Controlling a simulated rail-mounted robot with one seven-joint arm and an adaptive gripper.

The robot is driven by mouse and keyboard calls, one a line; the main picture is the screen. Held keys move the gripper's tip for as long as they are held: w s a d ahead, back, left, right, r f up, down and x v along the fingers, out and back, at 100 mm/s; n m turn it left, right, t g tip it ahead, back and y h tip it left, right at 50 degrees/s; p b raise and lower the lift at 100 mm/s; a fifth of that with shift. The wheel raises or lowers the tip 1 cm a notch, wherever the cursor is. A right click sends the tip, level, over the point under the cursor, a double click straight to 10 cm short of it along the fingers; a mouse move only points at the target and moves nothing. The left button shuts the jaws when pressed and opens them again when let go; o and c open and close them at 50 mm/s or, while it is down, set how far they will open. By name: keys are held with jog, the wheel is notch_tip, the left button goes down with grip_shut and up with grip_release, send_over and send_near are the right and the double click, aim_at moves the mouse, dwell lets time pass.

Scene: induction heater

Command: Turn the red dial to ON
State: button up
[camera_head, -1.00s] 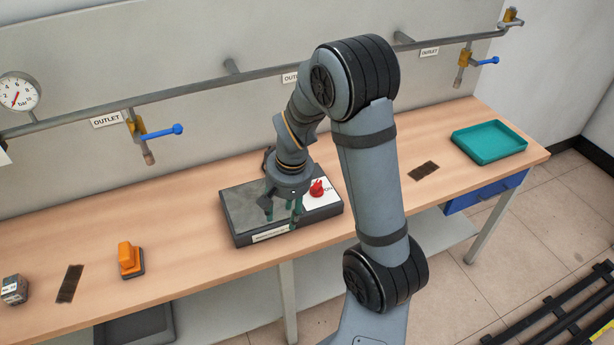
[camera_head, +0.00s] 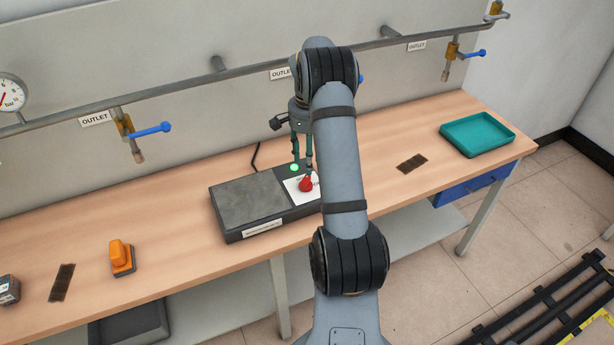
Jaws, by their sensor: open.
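The induction heater (camera_head: 248,204) is a dark, flat box on the wooden bench, with a white label panel on its right. The red dial (camera_head: 306,185) stands on that panel. A green light (camera_head: 294,167) glows behind the dial on the heater. My gripper (camera_head: 301,168) is open and points down at the back of the panel, just behind and above the dial, with its fingers near the green light. I cannot tell whether a finger touches the dial. My arm hides the right edge of the panel and part of its lettering.
Another dark mat (camera_head: 412,163) and a teal tray (camera_head: 477,134) are at the right. A pipe (camera_head: 190,82) with blue-handled outlets runs along the wall behind.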

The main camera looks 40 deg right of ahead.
aim_at(307, 179)
notch_tip(307, 179, down, 8)
jog(key=shift+r+p, duration=0.25)
jog(key=shift+p, duration=0.45)
jog(key=shift+c, duration=0.9)
grip_shut()
